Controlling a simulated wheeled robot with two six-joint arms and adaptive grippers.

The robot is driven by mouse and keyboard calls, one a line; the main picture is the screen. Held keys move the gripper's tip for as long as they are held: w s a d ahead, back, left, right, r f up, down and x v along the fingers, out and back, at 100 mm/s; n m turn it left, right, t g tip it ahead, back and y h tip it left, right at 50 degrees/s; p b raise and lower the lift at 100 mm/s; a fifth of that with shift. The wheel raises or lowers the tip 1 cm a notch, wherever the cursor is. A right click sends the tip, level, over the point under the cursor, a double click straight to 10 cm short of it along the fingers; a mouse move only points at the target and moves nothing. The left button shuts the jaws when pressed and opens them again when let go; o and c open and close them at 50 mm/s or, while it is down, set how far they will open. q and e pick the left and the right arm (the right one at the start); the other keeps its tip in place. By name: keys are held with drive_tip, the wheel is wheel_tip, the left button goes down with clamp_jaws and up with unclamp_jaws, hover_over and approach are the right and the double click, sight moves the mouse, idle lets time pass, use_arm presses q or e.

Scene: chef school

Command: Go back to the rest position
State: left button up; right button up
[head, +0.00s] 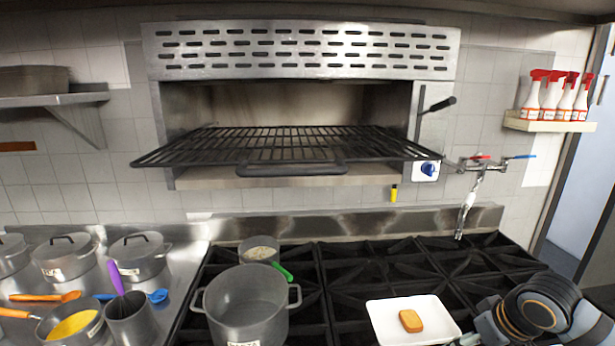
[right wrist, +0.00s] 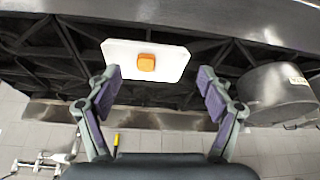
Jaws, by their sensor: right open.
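My right arm comes in at the lower right of the head view, over the stove's right side. In the right wrist view my right gripper (right wrist: 158,76) is open, its two purple-padded fingers wide apart with nothing between them. Beyond the fingertips lies a white tray (head: 384,326) with an orange-brown block of food (head: 411,321) on it; the tray (right wrist: 115,59) and the block (right wrist: 146,62) also show in the wrist view. The gripper appears apart from both. My left gripper is not in view.
A large pot (head: 247,306) and a smaller one (head: 259,249) stand on the black stove grates (head: 375,265). A grill rack (head: 290,147) juts out above. Lidded pots (head: 64,257) and utensils sit on the left counter. A tap (head: 466,205) hangs over the stove's back right.

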drive_tip(key=a+f, duration=0.4)
drive_tip(key=f, duration=0.4)
drive_tip(key=s+a+f+m+h, duration=0.1)
drive_tip(key=s+a+f, duration=0.25)
drive_tip(key=s, duration=0.35)
drive_tip(key=s+a+f+m+h, duration=0.1)
drive_tip(key=s+a+f, duration=0.1)
drive_tip(key=s+f, duration=0.4)
drive_tip(key=s+d+f+g+b, duration=0.1)
drive_tip(key=f+b, duration=0.1)
drive_tip(key=f, duration=0.9)
drive_tip(key=s+d+f+g+b, duration=0.1)
drive_tip(key=f+b, duration=0.1)
drive_tip(key=f, duration=0.8)
drive_tip(key=s+d+f+b, duration=0.1)
drive_tip(key=s+f+b, duration=0.1)
drive_tip(key=f, duration=0.9)
use_arm(q)
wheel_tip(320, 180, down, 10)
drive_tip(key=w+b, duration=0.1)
drive_tip(key=b, duration=0.3)
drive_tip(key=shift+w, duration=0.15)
use_arm(e)
drive_tip(key=s+d+f+g, duration=0.1)
drive_tip(key=s+f, duration=1.7)
drive_tip(key=f, duration=0.2)
